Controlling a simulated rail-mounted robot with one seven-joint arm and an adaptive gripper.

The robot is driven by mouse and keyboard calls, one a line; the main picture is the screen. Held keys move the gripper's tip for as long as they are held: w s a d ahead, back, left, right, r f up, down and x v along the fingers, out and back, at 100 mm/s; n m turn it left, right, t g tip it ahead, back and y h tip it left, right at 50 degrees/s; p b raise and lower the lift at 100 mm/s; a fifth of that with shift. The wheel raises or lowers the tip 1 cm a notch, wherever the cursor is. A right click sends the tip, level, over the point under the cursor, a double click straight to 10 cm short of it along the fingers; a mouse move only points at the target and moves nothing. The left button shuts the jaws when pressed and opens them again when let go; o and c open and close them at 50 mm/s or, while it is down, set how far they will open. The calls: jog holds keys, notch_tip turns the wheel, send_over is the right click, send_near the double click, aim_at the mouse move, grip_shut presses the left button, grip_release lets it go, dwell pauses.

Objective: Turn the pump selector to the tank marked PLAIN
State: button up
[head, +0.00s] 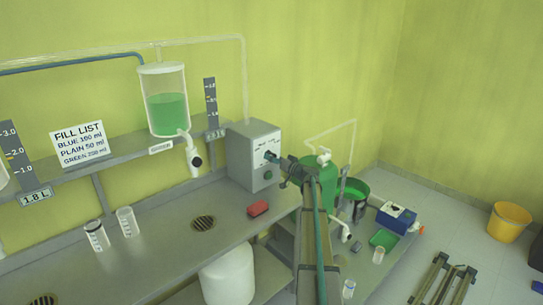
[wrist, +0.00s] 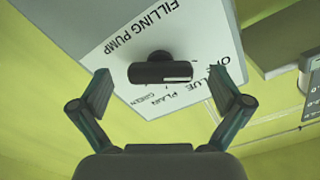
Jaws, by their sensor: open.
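The grey filling pump box (head: 240,160) stands at the right end of the bench. In the wrist view its white panel (wrist: 125,72) reads FILLING PUMP, with labels OFF, BLUE, PLAIN and GREEN. The black selector knob (wrist: 160,72) sits on this panel. Its bar lies nearly level in the picture, with a white mark at its right end, on the side of OFF and BLUE. My gripper (wrist: 168,82) is open, its fingers apart on either side of the knob, with no clear contact. In the head view my gripper (head: 272,158) is at the panel and partly covers it.
A tank of green liquid (head: 166,105) hangs above the bench, left of the pump.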

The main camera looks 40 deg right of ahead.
jog(key=shift+w+a, duration=0.1)
jog(key=shift+w, duration=0.7)
jog(key=shift+c, duration=0.2)
jog(key=c, duration=1.1)
